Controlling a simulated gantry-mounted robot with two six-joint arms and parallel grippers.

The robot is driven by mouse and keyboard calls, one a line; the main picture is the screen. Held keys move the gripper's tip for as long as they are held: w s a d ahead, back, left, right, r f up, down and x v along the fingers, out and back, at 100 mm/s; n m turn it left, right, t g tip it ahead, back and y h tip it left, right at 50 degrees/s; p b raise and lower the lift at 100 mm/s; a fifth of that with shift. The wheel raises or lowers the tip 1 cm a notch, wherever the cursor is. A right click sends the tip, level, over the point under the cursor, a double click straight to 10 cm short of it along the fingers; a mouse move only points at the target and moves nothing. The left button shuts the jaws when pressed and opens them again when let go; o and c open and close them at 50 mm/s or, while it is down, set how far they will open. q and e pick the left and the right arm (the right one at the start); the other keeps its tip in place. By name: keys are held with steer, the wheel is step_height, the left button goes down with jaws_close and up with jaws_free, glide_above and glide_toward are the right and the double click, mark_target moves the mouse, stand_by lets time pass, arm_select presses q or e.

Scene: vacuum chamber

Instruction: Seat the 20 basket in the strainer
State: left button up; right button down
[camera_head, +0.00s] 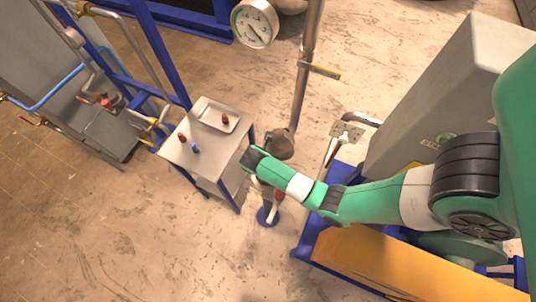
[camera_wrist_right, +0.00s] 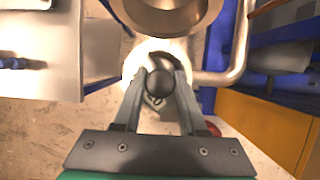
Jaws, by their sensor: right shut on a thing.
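In the right wrist view my right gripper (camera_wrist_right: 160,90) is shut on a dark round thing (camera_wrist_right: 160,84), which sits between the two fingertips. I see only its rounded top and cannot read a mark on it, so I cannot tell whether it is the 20 basket. A pale ring-like part (camera_wrist_right: 130,68) shows behind it; whether the two touch is unclear. A wide metal round opening (camera_wrist_right: 170,14) lies just beyond, and I cannot tell if it is the strainer. In the head view my right arm's dark wrist end hides the fingers and the held thing. My left gripper is not in view.
A small table (camera_head: 188,158) stands left of my right arm. It bears a tray (camera_head: 209,112) with a red-brown piece (camera_head: 225,118), and a red piece (camera_head: 182,137) and a blue piece (camera_head: 195,148) beside it. A vertical pipe (camera_head: 304,85) rises behind; blue frames flank the area.

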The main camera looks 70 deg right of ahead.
steer(key=shift+f, duration=1.2)
steer(key=shift+f+b, duration=0.7)
steer(key=shift+f, duration=1.4)
steer(key=shift+f, duration=0.2)
steer(key=shift+c, duration=2.3)
jaws_free()
steer(key=shift+r, duration=0.1)
